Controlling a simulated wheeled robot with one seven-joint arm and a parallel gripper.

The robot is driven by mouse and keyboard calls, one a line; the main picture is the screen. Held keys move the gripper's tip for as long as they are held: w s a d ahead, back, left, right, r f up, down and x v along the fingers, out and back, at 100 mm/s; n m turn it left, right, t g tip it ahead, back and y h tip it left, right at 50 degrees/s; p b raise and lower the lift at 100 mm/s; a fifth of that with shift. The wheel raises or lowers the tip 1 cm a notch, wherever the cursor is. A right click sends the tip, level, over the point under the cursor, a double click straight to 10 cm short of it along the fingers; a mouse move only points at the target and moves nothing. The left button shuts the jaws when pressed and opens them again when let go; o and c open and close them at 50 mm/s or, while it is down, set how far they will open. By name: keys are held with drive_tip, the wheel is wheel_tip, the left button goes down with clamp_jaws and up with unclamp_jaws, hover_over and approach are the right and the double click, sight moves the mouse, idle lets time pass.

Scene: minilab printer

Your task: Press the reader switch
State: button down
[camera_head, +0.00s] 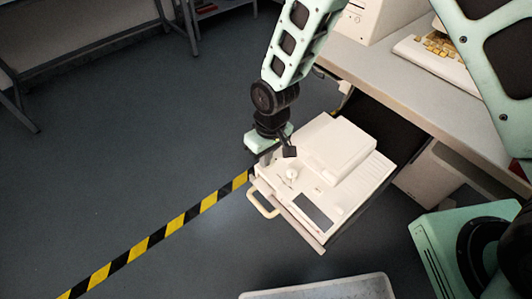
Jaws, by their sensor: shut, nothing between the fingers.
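The reader (345,150) is a cream-white box with a raised block on top, a dark rectangular panel (313,210) and a loop handle (263,204) at its front left. A small pale round knob (291,174) stands on its top; I cannot tell whether this is the switch. My gripper (264,159) points down at the reader's left corner, a little left of the knob. Its fingers are shut and small in view, with nothing seen between them. I cannot tell whether they touch the reader.
A pale tray (325,290) shows at the bottom edge. Yellow-black tape (160,234) crosses the floor.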

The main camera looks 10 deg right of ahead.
drive_tip(key=shift+s+f, duration=0.1)
drive_tip(key=shift+f, duration=0.1)
idle(0.3)
drive_tip(key=shift+w+d+r+p, duration=0.2)
drive_tip(key=shift+w+d+p, duration=0.1)
drive_tip(key=shift+w+d, duration=0.25)
drive_tip(key=shift+r+p, duration=0.45)
drive_tip(key=shift+r, duration=0.05)
wheel_tip(320, 180, up, 13)
drive_tip(key=s+a+p, duration=0.1)
drive_tip(key=p, duration=0.2)
drive_tip(key=shift+a, duration=0.15)
